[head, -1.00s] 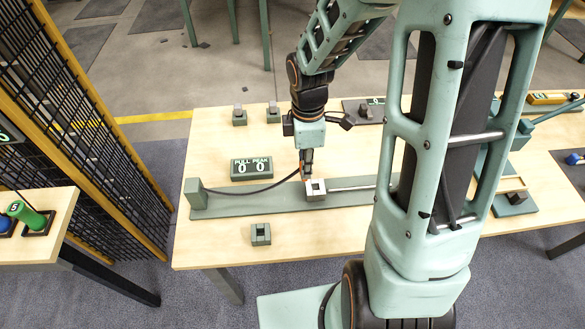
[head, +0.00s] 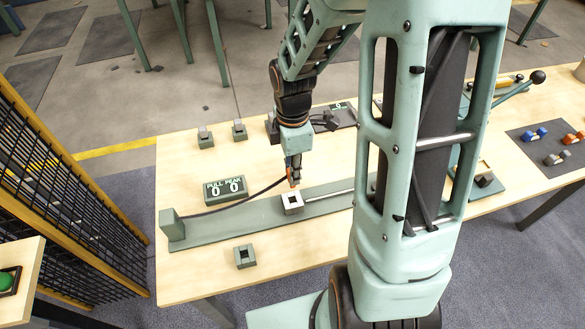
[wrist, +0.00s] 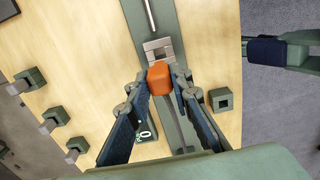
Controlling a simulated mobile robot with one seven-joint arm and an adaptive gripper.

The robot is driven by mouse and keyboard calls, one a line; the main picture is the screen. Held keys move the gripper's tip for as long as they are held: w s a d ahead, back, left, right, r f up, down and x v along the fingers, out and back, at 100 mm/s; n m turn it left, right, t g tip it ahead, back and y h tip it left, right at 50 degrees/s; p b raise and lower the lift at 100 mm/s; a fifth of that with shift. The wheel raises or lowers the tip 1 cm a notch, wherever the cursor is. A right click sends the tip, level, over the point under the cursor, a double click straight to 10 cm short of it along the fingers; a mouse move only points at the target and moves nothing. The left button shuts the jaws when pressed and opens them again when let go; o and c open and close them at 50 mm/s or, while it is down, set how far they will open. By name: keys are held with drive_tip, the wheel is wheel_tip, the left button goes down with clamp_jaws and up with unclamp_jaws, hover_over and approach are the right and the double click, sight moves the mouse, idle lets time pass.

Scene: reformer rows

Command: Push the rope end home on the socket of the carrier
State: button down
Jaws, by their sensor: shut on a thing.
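The carrier (head: 292,203) is a pale grey block with a square opening on the long green rail (head: 240,211). It also shows in the wrist view (wrist: 158,46). My gripper (head: 293,183) is shut on the orange rope end (wrist: 160,78), just above and beside the carrier. In the wrist view, the orange end overlaps the near edge of the carrier; I cannot tell whether they touch. The dark rope (head: 245,202) runs from the green post (head: 172,226) at the rail's left end up to my gripper. The fingers partly hide the rope end in the head view.
A display (head: 225,190) reading PULL 0, PEAK 0 stands behind the rail. A small green socket block (head: 245,257) stands in front. Several small blocks (head: 205,138) are at the back. A black mesh fence (head: 70,185) is left of the table.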

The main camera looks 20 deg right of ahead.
drive_tip(key=shift+f+b, duration=1.9)
drive_tip(key=shift+f, duration=0.9)
drive_tip(key=shift+f+b, duration=1.05)
drive_tip(key=shift+f, duration=1)
drive_tip(key=c, duration=1.7)
unclamp_jaws()
drive_tip(key=shift+o, duration=0.2)
drive_tip(key=shift+r, duration=0.1)
wheel_tip(320, 180, up, 12)
drive_tip(key=shift+f, duration=0.1)
